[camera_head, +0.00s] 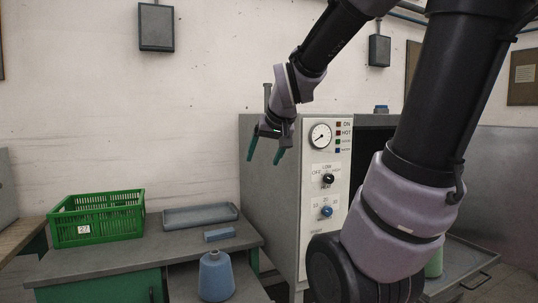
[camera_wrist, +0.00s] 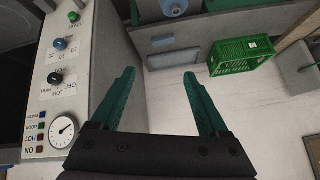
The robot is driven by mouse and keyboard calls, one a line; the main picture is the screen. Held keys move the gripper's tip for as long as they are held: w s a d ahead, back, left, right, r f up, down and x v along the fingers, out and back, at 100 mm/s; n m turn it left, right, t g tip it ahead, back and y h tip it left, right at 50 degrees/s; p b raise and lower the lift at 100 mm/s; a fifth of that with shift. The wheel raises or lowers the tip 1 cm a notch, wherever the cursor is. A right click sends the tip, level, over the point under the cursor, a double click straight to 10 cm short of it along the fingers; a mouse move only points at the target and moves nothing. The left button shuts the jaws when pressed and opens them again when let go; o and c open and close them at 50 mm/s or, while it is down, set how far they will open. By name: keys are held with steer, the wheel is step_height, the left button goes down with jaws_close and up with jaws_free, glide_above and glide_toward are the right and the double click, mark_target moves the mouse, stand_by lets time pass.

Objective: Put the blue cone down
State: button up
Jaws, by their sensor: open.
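The blue cone (camera_head: 215,279) stands upright on a lower grey surface at the front of the table, its narrow tip up. In the wrist view the blue cone (camera_wrist: 172,8) shows at the top edge, partly cut off. My gripper (camera_head: 264,159) is open and empty, high in front of the wall and beside the grey machine, well above and apart from the cone. In the wrist view both green fingers of my gripper (camera_wrist: 162,75) are spread with nothing between them.
A green crate (camera_head: 97,231), a shallow grey tray (camera_head: 172,222) and a small blue block (camera_head: 219,235) sit on the grey table (camera_head: 95,265). The control panel (camera_head: 324,200) of the machine stands right of my gripper. A greenish cone (camera_head: 434,265) is partly hidden behind my arm.

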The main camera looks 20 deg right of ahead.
steer(key=s+a+r+m+g+y, duration=0.1)
steer(key=s+a+r+y, duration=0.1)
steer(key=s, duration=0.9)
steer(key=shift+s+a, duration=0.25)
steer(key=shift+a, duration=0.6)
steer(key=shift+r, duration=0.1)
